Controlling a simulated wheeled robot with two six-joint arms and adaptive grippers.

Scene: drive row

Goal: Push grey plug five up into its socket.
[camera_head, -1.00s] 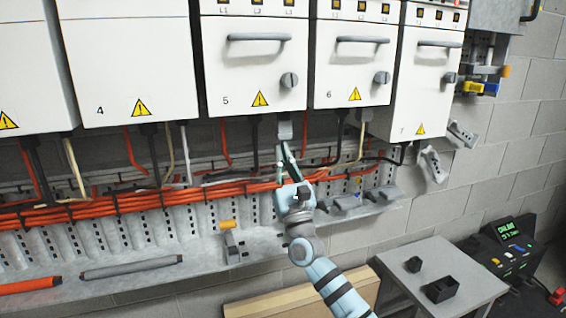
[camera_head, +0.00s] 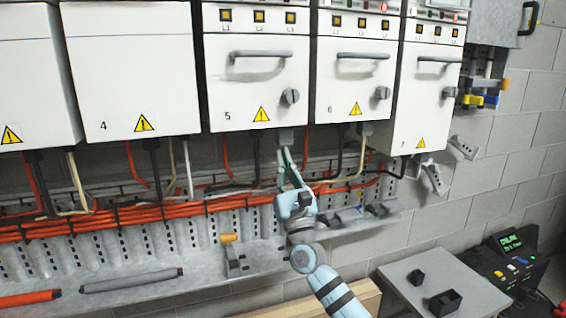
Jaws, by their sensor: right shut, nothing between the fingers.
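Grey plug five (camera_head: 286,137) sits at the bottom edge of drive 5 (camera_head: 255,85), toward its right side. Its top meets the underside of the drive; the socket itself is hidden, so I cannot tell how deep it sits. My right gripper (camera_head: 287,156) points up from below with its fingers shut and empty. Its fingertips are right under the plug and look to be touching it or very close. My left gripper is not in view.
Orange and black cables (camera_head: 150,222) run along the perforated tray behind my right gripper. A black cable hangs just left of it, and more cables hang under drive 6 (camera_head: 350,75). A grey table (camera_head: 445,285) stands at the lower right.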

